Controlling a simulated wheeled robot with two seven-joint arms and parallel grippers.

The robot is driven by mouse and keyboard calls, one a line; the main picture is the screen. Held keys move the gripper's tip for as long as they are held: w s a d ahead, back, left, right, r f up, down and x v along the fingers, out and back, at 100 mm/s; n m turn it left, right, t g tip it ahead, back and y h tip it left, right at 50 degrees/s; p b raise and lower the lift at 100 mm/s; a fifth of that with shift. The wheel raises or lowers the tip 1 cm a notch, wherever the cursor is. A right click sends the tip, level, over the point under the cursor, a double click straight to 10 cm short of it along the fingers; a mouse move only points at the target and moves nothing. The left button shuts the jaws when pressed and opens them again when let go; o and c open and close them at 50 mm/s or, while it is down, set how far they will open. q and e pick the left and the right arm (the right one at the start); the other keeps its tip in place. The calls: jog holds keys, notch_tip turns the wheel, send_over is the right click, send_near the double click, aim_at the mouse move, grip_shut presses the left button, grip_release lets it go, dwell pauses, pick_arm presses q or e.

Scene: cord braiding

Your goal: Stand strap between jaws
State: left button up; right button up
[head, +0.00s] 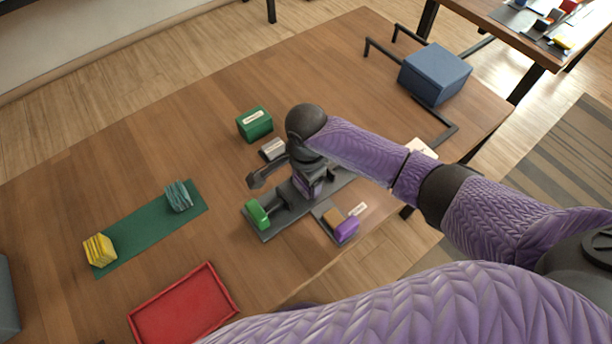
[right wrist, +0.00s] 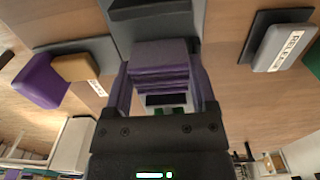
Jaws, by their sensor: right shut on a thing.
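The purple folded strap (right wrist: 160,65) is between the fingers of my right gripper (right wrist: 163,95), which is shut on it. In the head view my right gripper (head: 306,182) points down over a dark grey clamp fixture (head: 285,206), with the strap (head: 309,188) partly hidden by the hand. A green block (head: 257,213) is at the fixture's left end. A dark bar with a wide head (head: 265,173) shows beside the fixture. The hand hides the space between the jaws, so I cannot tell whether the strap touches them. My left gripper is not in view.
A purple and brown block (head: 346,230) with a label sits beside the fixture; a grey labelled block (head: 272,148) and a green box (head: 255,124) are behind. Yellow (head: 100,250) and teal (head: 178,196) folded straps are on a green mat (head: 140,232). A red tray (head: 232,296) lies in front.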

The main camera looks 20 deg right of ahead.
jog(key=o, duration=1.3)
jog(key=shift+s+f, duration=0.15)
jog(key=shift+s, duration=0.05)
notch_tip(320, 180, up, 13)
jog(key=p, duration=0.5)
jog(key=shift+w+f+p, duration=0.2)
jog(key=shift+p, duration=0.15)
